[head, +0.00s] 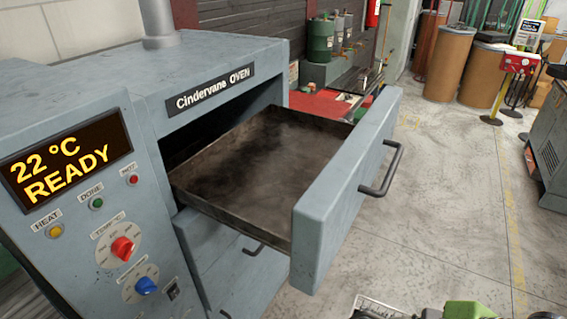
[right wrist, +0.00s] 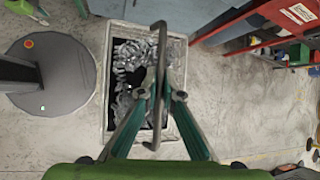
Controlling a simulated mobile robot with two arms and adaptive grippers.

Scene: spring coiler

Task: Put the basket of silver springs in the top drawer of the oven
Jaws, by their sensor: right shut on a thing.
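The basket (right wrist: 125,29) is light and rectangular and holds many silver springs (right wrist: 130,72). It hangs below my right gripper (right wrist: 156,92) in the right wrist view. The green fingers are shut on the basket's dark bar handle (right wrist: 160,50). The blue-grey oven (head: 215,65) stands at the left in the head view. Its top drawer (head: 345,190) is pulled out, and its dark, stained tray (head: 265,160) looks empty. In the head view, green parts of my right arm show at the bottom edge, right of the drawer front. My left gripper is not in view.
The drawer's bar handle (head: 384,170) sticks out to the right. A lower drawer (head: 245,270) sits beneath. The oven display (head: 65,160) reads 22 °C READY. Floor (head: 450,200) right of the drawer is clear. Barrels (head: 449,62) stand behind. A red shelf (right wrist: 250,40) shows in the wrist view.

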